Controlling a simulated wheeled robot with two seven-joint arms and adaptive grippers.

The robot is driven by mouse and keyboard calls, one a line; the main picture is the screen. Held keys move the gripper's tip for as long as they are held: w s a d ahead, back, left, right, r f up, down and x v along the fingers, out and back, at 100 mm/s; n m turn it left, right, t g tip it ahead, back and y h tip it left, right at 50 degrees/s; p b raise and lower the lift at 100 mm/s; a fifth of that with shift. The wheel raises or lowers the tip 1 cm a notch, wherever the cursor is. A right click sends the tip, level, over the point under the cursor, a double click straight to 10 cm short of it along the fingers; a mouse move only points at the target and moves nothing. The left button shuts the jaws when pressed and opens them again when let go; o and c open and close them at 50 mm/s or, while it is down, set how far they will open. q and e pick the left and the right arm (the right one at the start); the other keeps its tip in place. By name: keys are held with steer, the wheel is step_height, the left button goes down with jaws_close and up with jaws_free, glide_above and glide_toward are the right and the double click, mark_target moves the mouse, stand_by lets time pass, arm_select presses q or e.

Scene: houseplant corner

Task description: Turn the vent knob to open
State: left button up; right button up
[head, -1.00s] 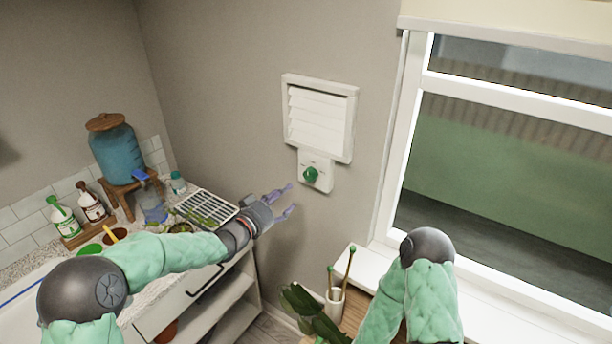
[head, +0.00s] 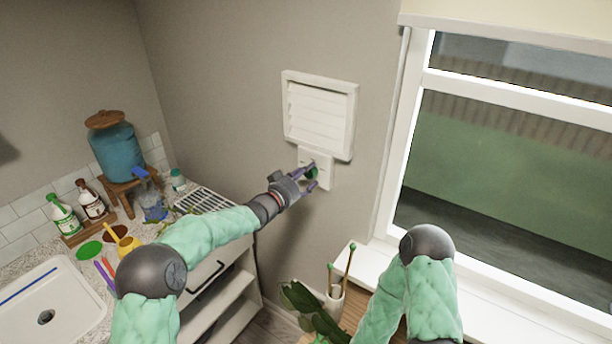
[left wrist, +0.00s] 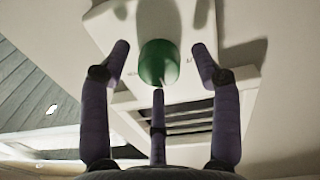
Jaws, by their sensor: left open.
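The green vent knob (head: 312,173) sits on a white plate (head: 327,178) below the white louvred vent (head: 320,118) on the wall. My left gripper (head: 311,178) is at the knob, with its purple fingers open. In the left wrist view the knob (left wrist: 159,63) lies between the spread fingertips of the left gripper (left wrist: 160,62), with a visible gap on either side. Markings on the plate (left wrist: 118,72) are too blurred to read. My right arm is at the lower right, and its gripper is not visible.
A window (head: 505,170) with a white sill is to the right. A counter with a blue dispenser (head: 117,150), bottles and a sink (head: 70,300) is at left. A white cup (head: 335,300) with sticks and a leafy plant (head: 305,305) stand below the vent.

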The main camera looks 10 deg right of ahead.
arm_select(q)
steer(key=shift+c, duration=0.3)
steer(key=c, duration=1.1)
steer(key=shift+m, duration=0.3)
steer(key=m+b, duration=0.2)
steer(key=shift+m, duration=0.3)
steer(key=m+b, duration=0.3)
steer(key=m, duration=0.1)
steer(key=m+b, duration=0.3)
steer(key=m, duration=0.3)
steer(key=shift+d+y+b, duration=0.1)
steer(key=shift+y+b, duration=0.3)
steer(key=shift+m, duration=0.3)
